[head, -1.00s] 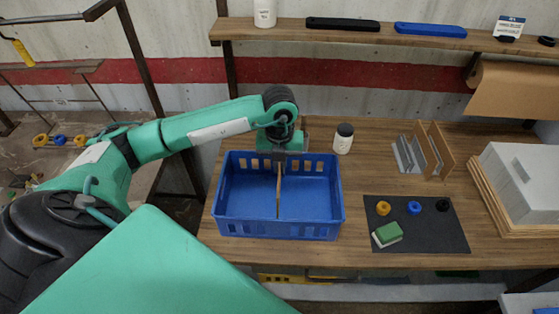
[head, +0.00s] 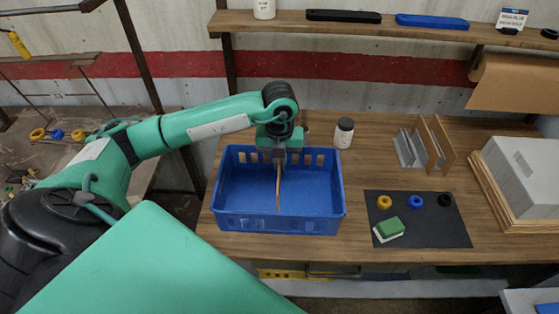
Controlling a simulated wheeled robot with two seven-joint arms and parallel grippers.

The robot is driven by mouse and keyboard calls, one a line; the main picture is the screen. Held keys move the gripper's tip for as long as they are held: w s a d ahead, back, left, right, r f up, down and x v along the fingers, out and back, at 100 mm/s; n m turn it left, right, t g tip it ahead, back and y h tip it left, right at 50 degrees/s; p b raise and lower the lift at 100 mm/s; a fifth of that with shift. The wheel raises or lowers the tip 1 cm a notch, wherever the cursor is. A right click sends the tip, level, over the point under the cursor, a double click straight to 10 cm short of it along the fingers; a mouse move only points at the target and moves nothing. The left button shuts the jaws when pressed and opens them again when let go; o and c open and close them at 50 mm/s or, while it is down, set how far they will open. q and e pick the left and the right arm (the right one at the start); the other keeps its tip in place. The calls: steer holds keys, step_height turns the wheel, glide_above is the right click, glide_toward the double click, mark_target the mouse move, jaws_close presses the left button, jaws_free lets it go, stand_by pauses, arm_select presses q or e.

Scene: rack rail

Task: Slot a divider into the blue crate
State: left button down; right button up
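The blue crate (head: 240,222) stands on the wooden bench in front of me. Its wall tops have slotted openings along the far side. A thin wooden divider (head: 278,190) stands nearly edge-on to me inside the crate, near the middle. My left gripper (head: 280,157) is over the crate's far side, pointing down, and appears shut on the divider's far upper part. I cannot tell whether the divider's lower edge touches the crate floor or sits in slots. My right gripper is out of view.
More wooden dividers (head: 441,143) stand in a grey metal holder (head: 407,150) to the right. A dark mat (head: 425,232) holds coloured rings and a green sponge (head: 390,227). Stacked boxes (head: 520,175) fill the right side.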

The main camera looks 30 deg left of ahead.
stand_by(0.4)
arm_select(q)
steer(key=shift+f+b, duration=0.75)
steer(key=shift+f, duration=0.15)
steer(key=shift+f+b, duration=1.4)
steer(key=shift+f, duration=0.25)
steer(key=shift+f+b, duration=1.15)
steer(key=shift+f, duration=0.25)
steer(key=c, duration=1.5)
jaws_free()
steer(key=shift+c, duration=0.2)
step_height(320, 180, up, 14)
steer(key=shift+f+b, duration=0.1)
steer(key=shift+b, duration=1)
